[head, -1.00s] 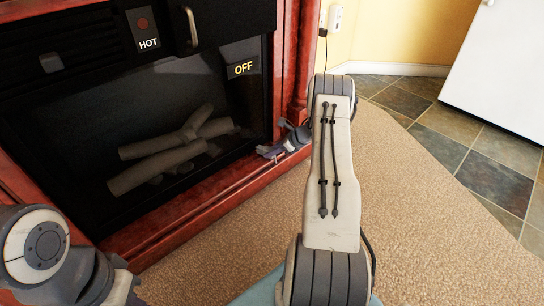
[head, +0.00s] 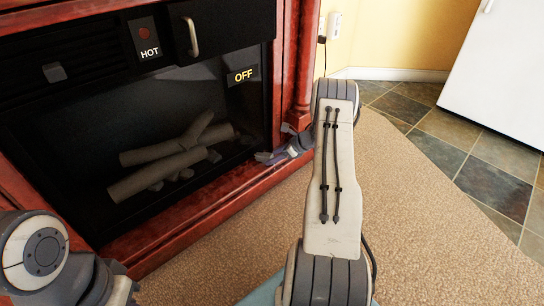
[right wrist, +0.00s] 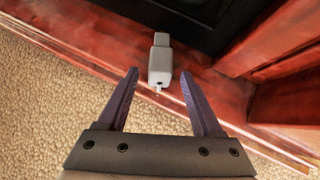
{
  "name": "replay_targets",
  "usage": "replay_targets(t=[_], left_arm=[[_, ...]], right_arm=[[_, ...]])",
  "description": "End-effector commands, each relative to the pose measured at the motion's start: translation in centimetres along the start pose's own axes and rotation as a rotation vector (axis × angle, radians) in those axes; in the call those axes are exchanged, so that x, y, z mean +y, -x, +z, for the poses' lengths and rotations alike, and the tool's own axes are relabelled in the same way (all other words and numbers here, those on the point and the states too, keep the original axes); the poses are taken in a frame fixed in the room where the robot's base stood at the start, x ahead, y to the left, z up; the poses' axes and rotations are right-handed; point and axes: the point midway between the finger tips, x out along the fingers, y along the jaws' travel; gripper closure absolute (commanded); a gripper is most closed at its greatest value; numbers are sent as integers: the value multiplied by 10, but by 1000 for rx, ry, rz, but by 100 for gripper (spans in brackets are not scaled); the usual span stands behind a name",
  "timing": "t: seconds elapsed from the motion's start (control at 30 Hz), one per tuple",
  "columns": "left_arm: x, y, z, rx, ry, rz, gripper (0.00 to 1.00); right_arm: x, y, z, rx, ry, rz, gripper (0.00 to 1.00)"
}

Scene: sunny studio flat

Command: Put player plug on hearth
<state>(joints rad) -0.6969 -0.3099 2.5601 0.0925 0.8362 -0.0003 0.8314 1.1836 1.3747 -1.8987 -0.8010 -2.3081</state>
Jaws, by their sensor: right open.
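The player plug is a small light grey block (right wrist: 160,62) with a pin at its near end. In the right wrist view it lies on the red wooden hearth (right wrist: 205,88), its far end towards the dark firebox. My right gripper (head: 262,157) is over the hearth's right part in the head view. In the right wrist view its two purple fingers (right wrist: 163,87) are wide open, one to each side of the plug's near end, with gaps between. The hearth (head: 190,213) also shows in the head view, where I cannot make out the plug. My left gripper is not visible.
The fireplace (head: 140,95) has a dark glass front, logs and OFF and HOT labels. A red post (head: 298,75) stands close behind my right gripper. Beige carpet (head: 430,215) lies clear in front. A white cabinet or appliance (head: 500,75) stands at right.

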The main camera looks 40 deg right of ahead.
Motion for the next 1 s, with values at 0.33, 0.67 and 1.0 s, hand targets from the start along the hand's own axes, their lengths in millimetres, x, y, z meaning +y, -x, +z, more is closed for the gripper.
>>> replay_targets(t=[0.33,0.67,1.0], left_arm=[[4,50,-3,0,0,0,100],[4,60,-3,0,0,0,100],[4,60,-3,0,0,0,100]], right_arm=[[0,80,5,0,-1,-2,33],[0,104,1,-1,0,0,33],[0,103,1,-1,1,0,33]])
